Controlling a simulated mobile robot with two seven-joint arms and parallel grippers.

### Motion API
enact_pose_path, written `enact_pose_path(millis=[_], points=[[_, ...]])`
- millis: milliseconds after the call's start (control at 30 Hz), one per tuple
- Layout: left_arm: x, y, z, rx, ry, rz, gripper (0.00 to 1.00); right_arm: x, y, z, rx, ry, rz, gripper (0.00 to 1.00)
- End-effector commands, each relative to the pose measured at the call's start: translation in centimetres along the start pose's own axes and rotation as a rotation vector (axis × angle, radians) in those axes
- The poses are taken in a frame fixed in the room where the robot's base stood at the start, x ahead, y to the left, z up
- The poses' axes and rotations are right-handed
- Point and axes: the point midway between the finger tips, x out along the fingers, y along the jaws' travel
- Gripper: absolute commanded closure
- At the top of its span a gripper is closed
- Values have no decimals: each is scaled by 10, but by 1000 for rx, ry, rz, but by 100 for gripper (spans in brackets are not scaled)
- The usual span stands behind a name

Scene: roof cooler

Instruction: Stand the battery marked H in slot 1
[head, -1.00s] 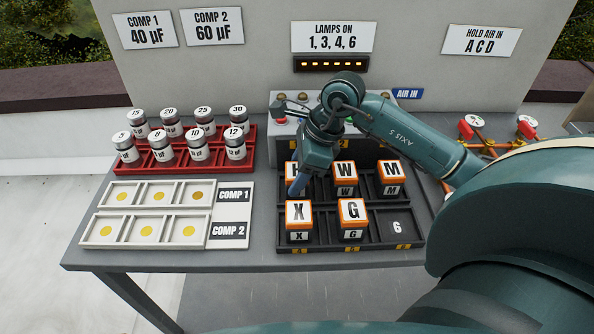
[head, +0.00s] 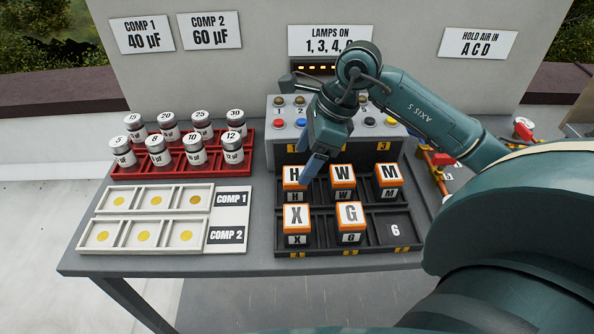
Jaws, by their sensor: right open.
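The battery marked H (head: 294,184), orange-topped with a white label, stands upright in the back left slot of the black battery rack (head: 374,247). A yellow tag 1 shows behind that slot. My right gripper (head: 307,178) is open, its blue-grey fingers just above and to the right of the H battery, partly in front of it. I cannot tell whether they touch it. Batteries W (head: 342,178) and M (head: 388,177) stand in the back row. X (head: 296,218) and G (head: 350,216) stand in front. The front right slot, marked 6, is empty. My left gripper is out of view.
A switch box (head: 287,130) with coloured buttons stands behind the rack, under a lit lamp strip (head: 318,69). A red rack (head: 247,151) of capacitors and empty white trays (head: 146,248) are at left. Red gauges (head: 525,130) are at right.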

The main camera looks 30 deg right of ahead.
Motion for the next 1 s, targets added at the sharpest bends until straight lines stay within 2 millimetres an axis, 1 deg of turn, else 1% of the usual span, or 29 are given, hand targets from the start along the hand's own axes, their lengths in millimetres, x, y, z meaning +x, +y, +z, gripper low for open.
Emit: enact_pose_path(millis=[33,100,200,333,500,1000], points=[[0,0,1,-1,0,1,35,-12,-2,0,0,0,-6,28],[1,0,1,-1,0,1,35,-26,-1,0,0,0,-5,28],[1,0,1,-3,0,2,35,-43,-1,0,1,-1,-5,28],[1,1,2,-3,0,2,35,-56,0,0,0,0,-2,28],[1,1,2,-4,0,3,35,-62,0,0,0,-1,0,28],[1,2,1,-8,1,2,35,-61,0,0,1,-1,1,28]])
